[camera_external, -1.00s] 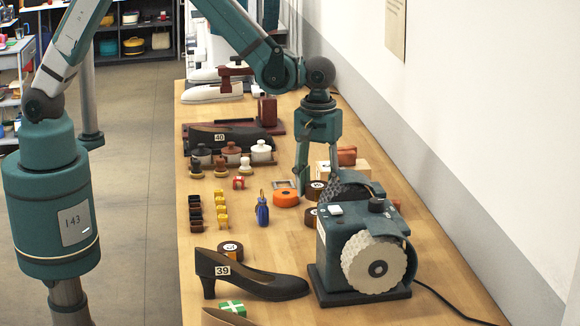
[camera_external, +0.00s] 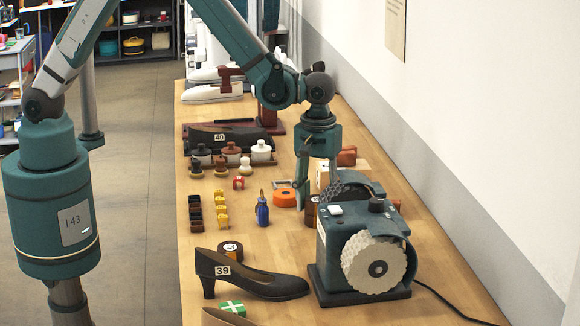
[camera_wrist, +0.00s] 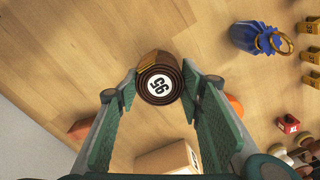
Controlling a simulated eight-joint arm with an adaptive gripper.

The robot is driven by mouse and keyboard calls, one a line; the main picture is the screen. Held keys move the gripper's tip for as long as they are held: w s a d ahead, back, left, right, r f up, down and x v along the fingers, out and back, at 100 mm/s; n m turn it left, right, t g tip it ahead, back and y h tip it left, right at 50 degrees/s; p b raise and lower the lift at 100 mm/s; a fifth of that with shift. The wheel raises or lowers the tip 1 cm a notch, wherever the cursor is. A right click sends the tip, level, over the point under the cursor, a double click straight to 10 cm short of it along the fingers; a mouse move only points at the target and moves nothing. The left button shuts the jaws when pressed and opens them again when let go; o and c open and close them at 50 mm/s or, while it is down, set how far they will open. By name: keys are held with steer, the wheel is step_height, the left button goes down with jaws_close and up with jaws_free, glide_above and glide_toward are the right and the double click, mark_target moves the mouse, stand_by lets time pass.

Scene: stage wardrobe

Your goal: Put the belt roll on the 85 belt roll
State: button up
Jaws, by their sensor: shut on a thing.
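A dark brown belt roll (camera_wrist: 159,85) sits between the two fingertips of my gripper (camera_wrist: 160,80) in the wrist view; its white label appears to read 95. My gripper (camera_external: 303,204) is shut on it. A brown edge shows just past the held roll and may be another roll beneath. In the external view the brown roll shape (camera_external: 312,213) stands beside my fingertips, partly hidden by a finger and the machine; I cannot tell whether the rolls touch. Another labelled roll (camera_external: 230,251) lies near the black shoe; its number is unclear.
A green machine with a pale toothed wheel (camera_external: 375,266) stands close on the right. An orange roll (camera_external: 285,198) lies just left of my gripper, and a blue pouch (camera_external: 262,211) stands farther left. Free table lies in front of the pouch.

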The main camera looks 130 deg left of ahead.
mark_target(317, 199)
steer(key=shift+f, duration=0.15)
steer(key=o, duration=1)
steer(key=shift+c, duration=0.2)
step_height(317, 199, up, 12)
steer(key=shift+r, duration=0.2)
stand_by(0.7)
